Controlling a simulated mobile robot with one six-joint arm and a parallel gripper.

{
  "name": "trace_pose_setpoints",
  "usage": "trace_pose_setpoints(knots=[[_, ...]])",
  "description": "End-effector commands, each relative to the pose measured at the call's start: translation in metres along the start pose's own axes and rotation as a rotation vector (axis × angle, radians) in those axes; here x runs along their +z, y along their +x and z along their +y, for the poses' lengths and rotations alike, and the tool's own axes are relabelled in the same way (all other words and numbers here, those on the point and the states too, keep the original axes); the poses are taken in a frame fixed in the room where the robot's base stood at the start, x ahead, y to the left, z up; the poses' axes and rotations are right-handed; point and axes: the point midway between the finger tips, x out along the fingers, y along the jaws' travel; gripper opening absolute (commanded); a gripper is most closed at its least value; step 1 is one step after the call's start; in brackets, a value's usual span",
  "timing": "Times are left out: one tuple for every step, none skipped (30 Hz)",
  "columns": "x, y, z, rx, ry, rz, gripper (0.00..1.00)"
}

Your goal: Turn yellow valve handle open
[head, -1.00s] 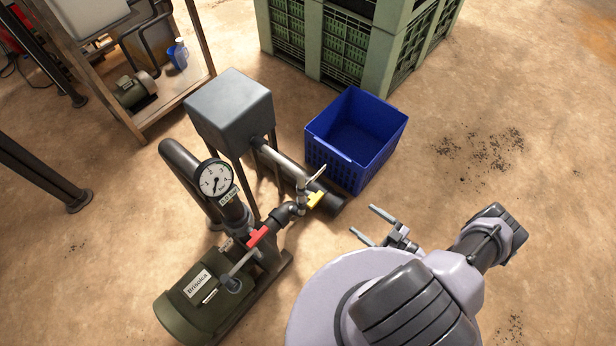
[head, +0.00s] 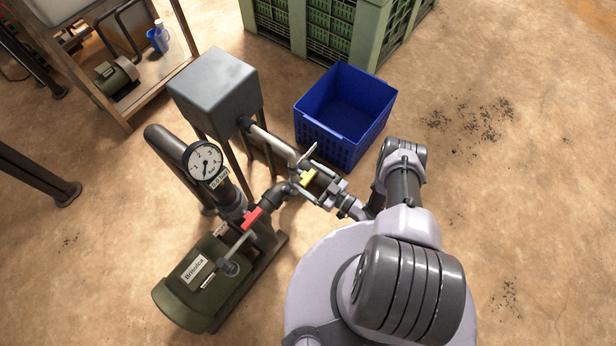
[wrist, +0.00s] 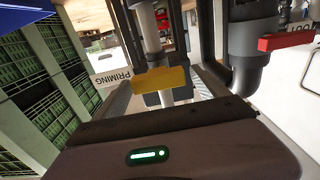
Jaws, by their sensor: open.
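In the wrist view the yellow handle (wrist: 160,80) is a short flat bar lying crosswise, close ahead of the palm. My gripper (head: 313,182) is open, with its fingers reaching to either side of the yellow handle. In the wrist view the handle shows between the two fingers, and I see no clear contact. A white tag (wrist: 113,78) reading "PRIMING" is beside the handle. The exact gap between fingers and handle cannot be told.
A red handle (head: 252,217) is on the dark pipe to the left; it also shows in the wrist view (wrist: 286,42). The gauge (head: 205,161), green pump (head: 205,283) and grey box (head: 213,85) stand close by. A blue crate (head: 345,115) is behind. Floor at right is clear.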

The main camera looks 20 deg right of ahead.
Motion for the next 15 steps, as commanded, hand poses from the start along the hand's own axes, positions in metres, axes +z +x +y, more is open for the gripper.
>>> trace_pose_setpoints(knots=[[-0.0001,0.0007,-0.0001,0.0,0.0,0.0,0.84],[-0.0002,0.0008,0.0,0.0,0.0,0.0,0.84],[-0.0003,0.0007,0.0001,0.0,0.0,0.0,0.84],[-0.0003,0.0007,0.0001,0.0,0.0,0.0,0.84],[-0.0003,0.0006,0.0001,0.0,0.0,0.0,0.84],[-0.0003,0.0006,0.0002,0.0,0.0,0.0,0.84],[-0.0003,0.0005,0.0002,0.0,0.0,0.0,0.8],[-0.0003,0.0005,0.0002,0.0,0.0,0.0,0.74],[-0.0003,0.0005,0.0002,0.0,0.0,0.0,0.66],[-0.0003,0.0004,0.0002,0.0,0.0,0.0,0.6],[-0.0003,0.0004,0.0002,0.0,0.0,0.0,0.54],[-0.0002,0.0004,0.0002,0.0,0.0,0.0,0.46],[-0.0002,0.0004,0.0002,0.0,0.001,0.0,0.4],[-0.0002,0.0004,0.0002,0.0,0.001,0.0,0.35],[-0.0002,0.0003,0.0002,0.0,0.001,0.0,0.27]])
